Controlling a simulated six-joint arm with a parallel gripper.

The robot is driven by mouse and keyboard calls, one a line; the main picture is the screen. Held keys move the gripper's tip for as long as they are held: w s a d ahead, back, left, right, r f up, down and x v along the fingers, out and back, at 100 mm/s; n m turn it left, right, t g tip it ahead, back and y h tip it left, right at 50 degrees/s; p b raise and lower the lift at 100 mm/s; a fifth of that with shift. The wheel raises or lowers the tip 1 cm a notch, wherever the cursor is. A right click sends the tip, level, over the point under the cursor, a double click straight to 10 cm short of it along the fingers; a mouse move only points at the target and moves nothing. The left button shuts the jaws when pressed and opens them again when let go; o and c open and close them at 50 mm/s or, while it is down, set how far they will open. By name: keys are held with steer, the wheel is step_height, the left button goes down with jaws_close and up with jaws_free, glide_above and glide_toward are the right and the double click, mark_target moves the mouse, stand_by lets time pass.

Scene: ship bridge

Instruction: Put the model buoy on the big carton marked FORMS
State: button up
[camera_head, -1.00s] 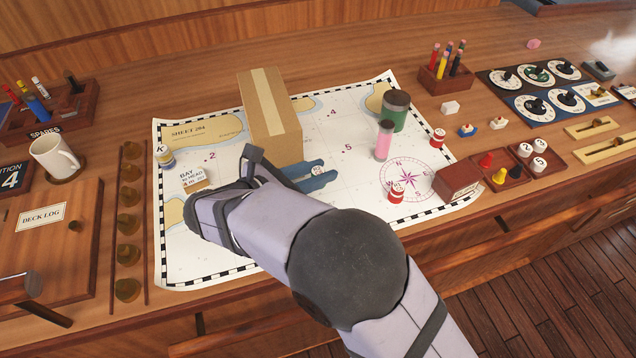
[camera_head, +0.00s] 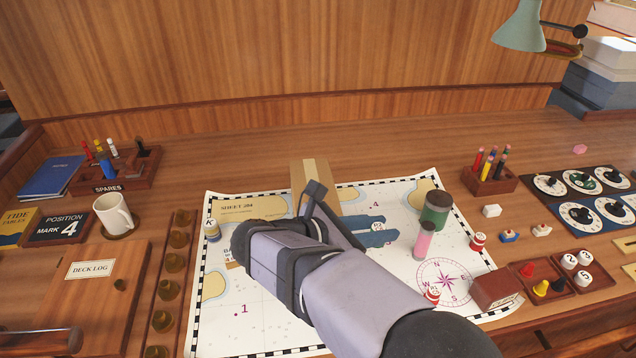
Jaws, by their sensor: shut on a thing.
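The big carton (camera_head: 315,168) stands on the chart at its far side, tan with a paler tape strip. My arm covers its front and most of its lower part, and no FORMS marking shows. My arm's wrist end is in front of the carton in the picture. Two small red-and-white buoy-like pieces stand at the right of the chart, one by the pink cylinder (camera_head: 478,241) and one by the compass rose (camera_head: 432,294). I cannot tell which piece is the model buoy.
A green jar (camera_head: 436,212) and a pink cylinder (camera_head: 424,241) stand right of the carton. A K-marked piece (camera_head: 212,231) stands at the chart's left edge. A mug (camera_head: 113,214) and a pen rack (camera_head: 490,178) stand farther out.

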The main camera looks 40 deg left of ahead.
steer(key=w+a+r+n+y+p, duration=0.15)
steer(key=w+r+p, duration=0.3)
steer(key=r, duration=0.45)
steer(key=a+r+n+y, duration=0.1)
steer(key=a+n+y, duration=0.7)
steer(key=a, duration=0.7)
steer(key=shift+s+a+y+b, duration=0.3)
steer(key=shift+s+a+y, duration=0.05)
steer(key=shift+y, duration=0.3)
steer(key=shift+f+p, duration=0.5)
steer(key=shift+f, duration=4.5)
steer(key=shift+f, duration=0.15)
steer(key=o, duration=1)
steer(key=shift+r, duration=0.2)
